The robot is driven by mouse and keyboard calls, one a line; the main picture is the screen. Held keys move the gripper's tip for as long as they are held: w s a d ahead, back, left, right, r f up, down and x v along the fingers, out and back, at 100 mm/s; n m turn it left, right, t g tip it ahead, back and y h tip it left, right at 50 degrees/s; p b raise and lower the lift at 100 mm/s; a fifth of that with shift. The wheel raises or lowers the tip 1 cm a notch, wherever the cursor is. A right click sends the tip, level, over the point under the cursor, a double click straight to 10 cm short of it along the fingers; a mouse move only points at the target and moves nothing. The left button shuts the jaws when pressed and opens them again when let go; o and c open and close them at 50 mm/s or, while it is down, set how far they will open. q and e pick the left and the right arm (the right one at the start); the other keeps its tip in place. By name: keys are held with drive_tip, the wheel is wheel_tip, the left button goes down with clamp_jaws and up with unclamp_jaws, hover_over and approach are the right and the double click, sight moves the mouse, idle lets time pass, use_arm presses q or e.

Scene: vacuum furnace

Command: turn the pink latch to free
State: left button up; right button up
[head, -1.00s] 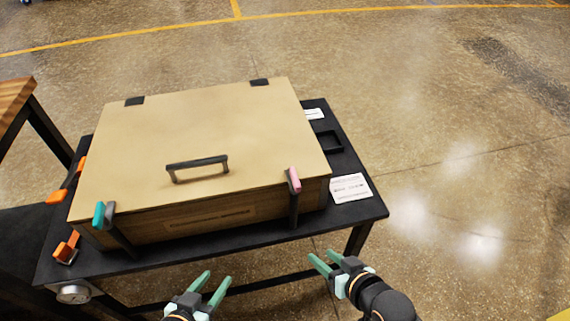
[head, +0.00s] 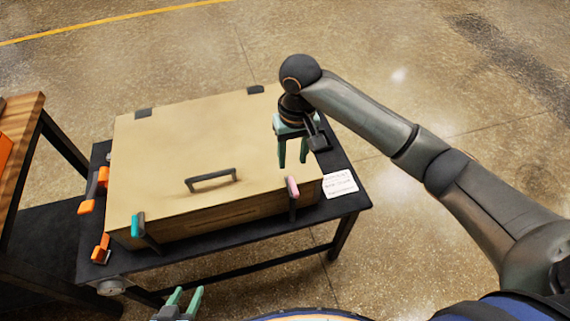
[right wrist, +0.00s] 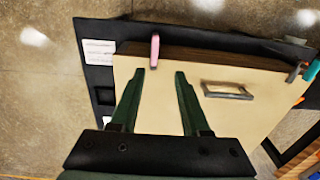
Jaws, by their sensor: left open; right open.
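The pink latch (head: 292,186) stands at the front right edge of the tan box lid (head: 200,145). It also shows in the right wrist view (right wrist: 155,50), just past the fingertips. My right gripper (head: 293,163) is open and empty, pointing down over the right part of the lid, a little behind the latch. In the right wrist view its fingers (right wrist: 160,72) are apart, with the latch beyond and between their tips, not held. My left gripper (head: 185,292) is open and empty at the bottom of the head view, in front of the table and away from the box.
A teal latch (head: 138,226) is at the lid's front left, and a dark handle (head: 212,180) is between the latches. Orange clamps (head: 101,248) lie on the black table's left side. A white label card (head: 340,184) lies right of the box. A wooden-topped table (head: 22,120) stands at left.

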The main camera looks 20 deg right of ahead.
sight(294, 185)
drive_tip(key=f, duration=0.7)
drive_tip(key=f+b, duration=0.1)
drive_tip(key=f, duration=0.3)
drive_tip(key=shift+d, duration=0.3)
clamp_jaws()
